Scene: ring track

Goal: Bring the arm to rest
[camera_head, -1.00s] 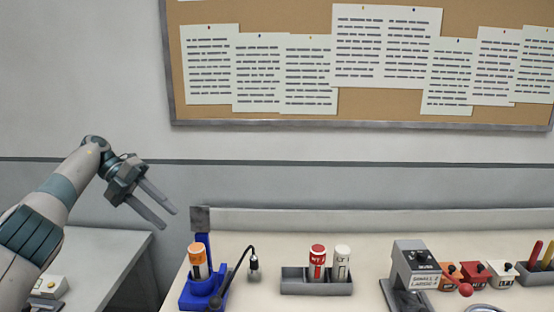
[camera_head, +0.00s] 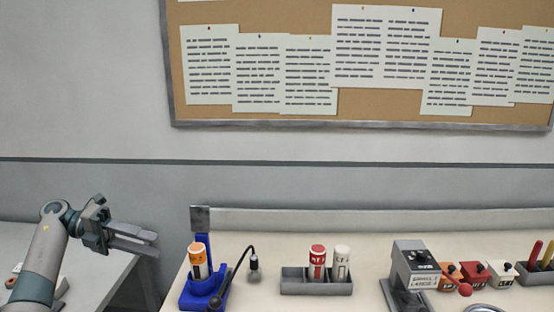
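My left gripper (camera_head: 146,242) is at the left of the head view, over the gap between the side table and the main bench. Its two grey fingers point right, with a narrow space between them and nothing seen in it. It is apart from the blue stand (camera_head: 205,288), which holds an orange-capped bottle (camera_head: 198,262) upright. My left arm (camera_head: 48,250) comes up from the lower left corner. My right gripper is not in view.
The bench (camera_head: 380,240) holds a grey tray (camera_head: 316,287) with a red bottle (camera_head: 317,262) and a white bottle (camera_head: 341,263), a grey device (camera_head: 412,268) and several small coloured blocks. A side table (camera_head: 100,250) stands left. A notice board (camera_head: 300,60) hangs behind.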

